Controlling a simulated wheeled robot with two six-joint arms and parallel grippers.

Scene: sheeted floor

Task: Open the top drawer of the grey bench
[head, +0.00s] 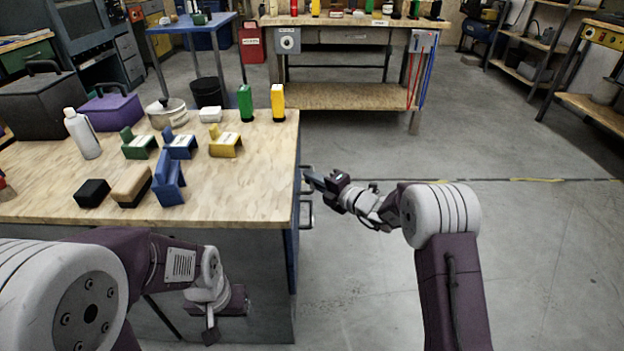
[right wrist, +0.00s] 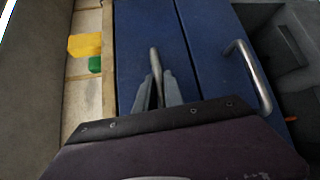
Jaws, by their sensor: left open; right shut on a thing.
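The grey bench (head: 145,275) with a wooden top stands at the left in the head view. Its drawers are on its right-hand side, with blue fronts. In the right wrist view the top drawer (right wrist: 140,35) lies beside the wooden edge and looks flush with the bench. My right gripper (head: 312,179) is at the top handle, and the right wrist view shows its fingers (right wrist: 157,92) shut on the metal top handle (right wrist: 155,60). My left gripper (head: 212,328) is open and empty, low in front of the bench's near side.
A lower drawer (right wrist: 205,40) has its own handle (right wrist: 248,70), free of the gripper. On the bench top are a white bottle (head: 83,134), a purple case (head: 112,114) and several coloured blocks. The floor (head: 365,260) right of the drawers is clear.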

